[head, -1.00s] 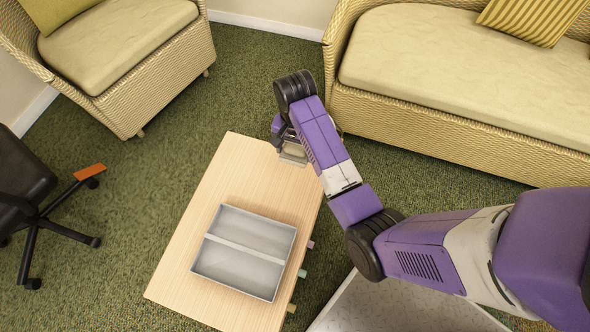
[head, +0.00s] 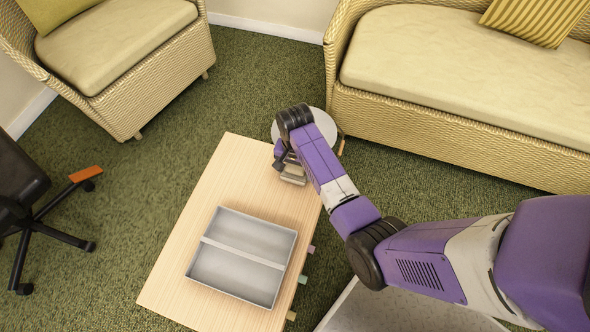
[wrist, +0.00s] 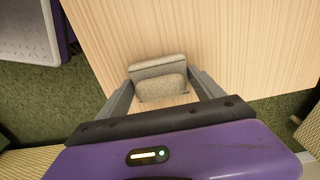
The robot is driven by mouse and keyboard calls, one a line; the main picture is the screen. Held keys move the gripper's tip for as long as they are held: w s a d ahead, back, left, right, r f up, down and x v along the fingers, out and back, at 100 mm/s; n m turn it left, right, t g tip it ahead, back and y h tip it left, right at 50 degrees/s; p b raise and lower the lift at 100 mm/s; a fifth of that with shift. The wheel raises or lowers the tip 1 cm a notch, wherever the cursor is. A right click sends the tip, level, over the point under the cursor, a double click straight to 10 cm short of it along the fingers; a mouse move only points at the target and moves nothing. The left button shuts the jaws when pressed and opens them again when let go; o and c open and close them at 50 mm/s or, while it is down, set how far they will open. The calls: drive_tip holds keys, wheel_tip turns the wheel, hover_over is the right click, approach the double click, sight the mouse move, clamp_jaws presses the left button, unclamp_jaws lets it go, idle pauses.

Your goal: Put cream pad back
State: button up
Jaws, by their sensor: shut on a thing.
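My gripper (head: 290,175) is over the far right end of the wooden table, beyond the tray. In the wrist view my gripper (wrist: 163,75) has its two fingers closed on a pale cream-grey pad (wrist: 162,88). A longer piece of similar colour (wrist: 157,66) shows just beyond it; I cannot tell whether it is part of the pad. The wood lies close behind; contact cannot be judged. A grey tray (head: 203,240) with a divider and two empty compartments sits on the table (head: 190,215).
Small pink (head: 311,249), green (head: 302,279) and yellow (head: 291,315) pieces show along the table's right edge. A round pale side table (head: 322,124) stands behind my gripper. A sofa (head: 450,90), an armchair (head: 115,60) and an office chair (head: 25,200) surround the table.

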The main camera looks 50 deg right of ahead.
drive_tip(key=shift+f, duration=0.15)
drive_tip(key=o, duration=1.2)
